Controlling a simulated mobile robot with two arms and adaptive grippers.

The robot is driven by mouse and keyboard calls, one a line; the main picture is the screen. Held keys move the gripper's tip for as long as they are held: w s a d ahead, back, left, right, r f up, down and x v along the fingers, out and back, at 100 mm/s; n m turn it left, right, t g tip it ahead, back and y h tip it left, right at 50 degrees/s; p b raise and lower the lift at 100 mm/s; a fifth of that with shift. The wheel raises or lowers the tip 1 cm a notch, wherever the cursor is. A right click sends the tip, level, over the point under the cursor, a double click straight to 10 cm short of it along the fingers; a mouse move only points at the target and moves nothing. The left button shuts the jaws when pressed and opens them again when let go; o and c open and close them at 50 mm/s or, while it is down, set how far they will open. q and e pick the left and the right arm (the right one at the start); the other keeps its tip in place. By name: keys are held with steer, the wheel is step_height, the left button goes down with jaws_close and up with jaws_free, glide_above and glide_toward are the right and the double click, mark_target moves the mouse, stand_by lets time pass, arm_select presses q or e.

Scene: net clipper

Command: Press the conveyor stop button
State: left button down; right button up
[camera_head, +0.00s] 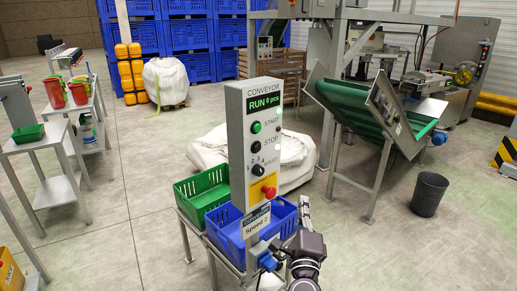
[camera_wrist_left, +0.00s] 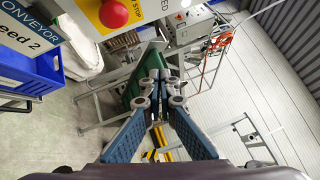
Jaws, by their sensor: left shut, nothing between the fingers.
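The grey conveyor control panel (camera_head: 241,165) stands upright in the middle of the head view. Its display (camera_head: 265,100) reads "RUN 0 pcs". Below it are a green START button (camera_head: 256,127), a black STOP button (camera_head: 256,142), a black speed knob (camera_head: 259,170) and a red mushroom button (camera_head: 268,191) on a yellow plate. The red button also shows at the top of the left wrist view (camera_wrist_left: 113,13). My left gripper (camera_head: 303,202) is shut and empty, to the right of the red button and lower than the STOP button, apart from the panel. My right gripper is not in view.
A blue crate (camera_head: 228,239) and a green crate (camera_head: 198,196) sit beside the panel. A green conveyor belt (camera_head: 345,106) and a black bin (camera_head: 429,194) stand to the right. A "Speed 2" sign (camera_head: 256,222) hangs low on the panel. Shelves with pots stand at left.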

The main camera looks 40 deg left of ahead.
mark_target(257, 148)
arm_select(q)
steer(key=s+a+r+n+y, duration=0.1)
steer(key=s+r+y, duration=0.3)
steer(key=r, duration=0.9)
steer(key=shift+a, duration=0.55)
steer(key=shift+a, duration=0.1)
steer(key=w+a+p, duration=0.1)
steer(key=a, duration=0.7)
steer(key=shift+w+a, duration=0.25)
steer(key=shift+w, duration=0.05)
steer(key=shift+a, duration=0.1)
steer(key=shift+a, duration=0.3)
